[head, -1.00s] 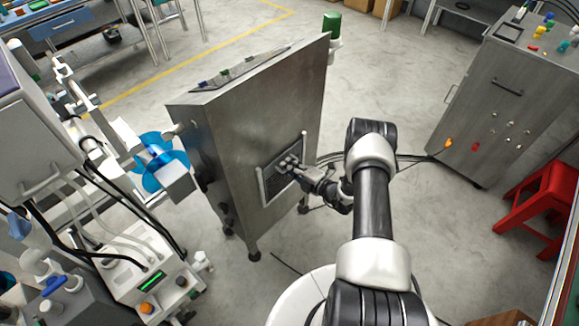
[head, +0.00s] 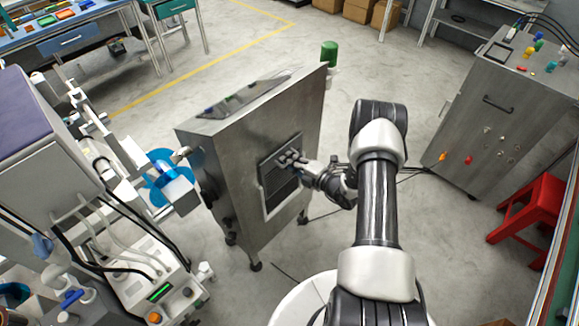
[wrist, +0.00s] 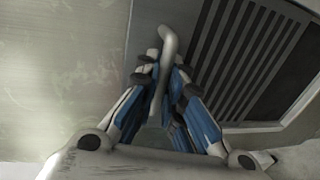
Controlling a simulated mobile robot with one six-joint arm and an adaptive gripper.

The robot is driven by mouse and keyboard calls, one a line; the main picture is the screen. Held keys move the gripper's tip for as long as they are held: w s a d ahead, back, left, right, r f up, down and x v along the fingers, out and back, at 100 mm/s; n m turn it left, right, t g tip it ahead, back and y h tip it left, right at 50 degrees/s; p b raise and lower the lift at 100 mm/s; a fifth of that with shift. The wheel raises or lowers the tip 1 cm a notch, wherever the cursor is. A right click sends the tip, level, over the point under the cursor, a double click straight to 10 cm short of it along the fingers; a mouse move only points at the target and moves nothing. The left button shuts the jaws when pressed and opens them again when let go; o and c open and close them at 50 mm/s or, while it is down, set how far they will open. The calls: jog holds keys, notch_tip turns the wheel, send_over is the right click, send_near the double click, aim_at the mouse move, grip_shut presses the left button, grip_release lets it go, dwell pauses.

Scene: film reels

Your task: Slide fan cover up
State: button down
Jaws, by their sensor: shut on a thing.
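The fan cover (head: 280,187) is a framed panel with dark slats on the side of a grey metal cabinet. In the wrist view its slats (wrist: 240,50) fill the upper right, with a pale frame edge below them. A curved grey handle (wrist: 169,42) stands out beside the slats. My gripper (wrist: 166,72) is shut on this handle, with a blue-sided finger on each side of it. In the head view my gripper (head: 298,162) is at the upper part of the cover and hides some of it.
The metal cabinet (head: 237,150) stands on short feet, with a green cylinder (head: 329,53) at its back corner. White equipment with a blue disc (head: 163,176) is close on the left. Another grey cabinet (head: 490,110) and a red stool (head: 530,208) are at right.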

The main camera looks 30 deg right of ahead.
notch_tip(320, 180, up, 6)
jog(key=shift+w+r+p, duration=0.1)
jog(key=shift+p, duration=1.15)
jog(key=shift+d, duration=0.1)
jog(key=c, duration=2)
grip_release()
jog(key=shift+o, duration=0.2)
jog(key=shift+s+d, duration=0.1)
jog(key=shift+s, duration=0.25)
jog(key=v, duration=1.1)
jog(key=shift+s, duration=0.2)
